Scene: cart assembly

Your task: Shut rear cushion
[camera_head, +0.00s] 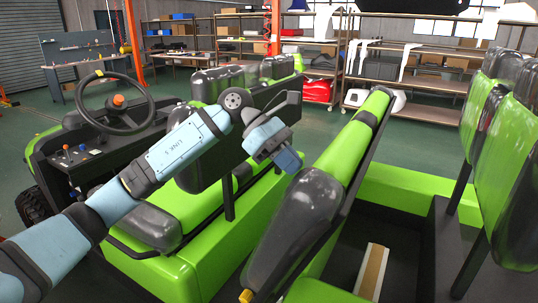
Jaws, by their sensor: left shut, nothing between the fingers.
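The rear cushion (309,208), green with dark grey padded ends, stands tilted up steeply in the middle of the head view. An open dark compartment shows to its right. My left gripper (289,161) is shut and empty, at the end of the blue arm that comes in from the left. In the picture it is just left of the raised cushion's upper part, on its outer side. It appears apart from the cushion, though the depth gap is hard to tell. My right gripper is not in view.
The front seats (157,222) and steering wheel (115,103) are at left, under and beyond my arm. Rear backrests (509,170) on dark posts stand at right. A pale strip (372,272) lies in the compartment. Shelves (430,72) line the back.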

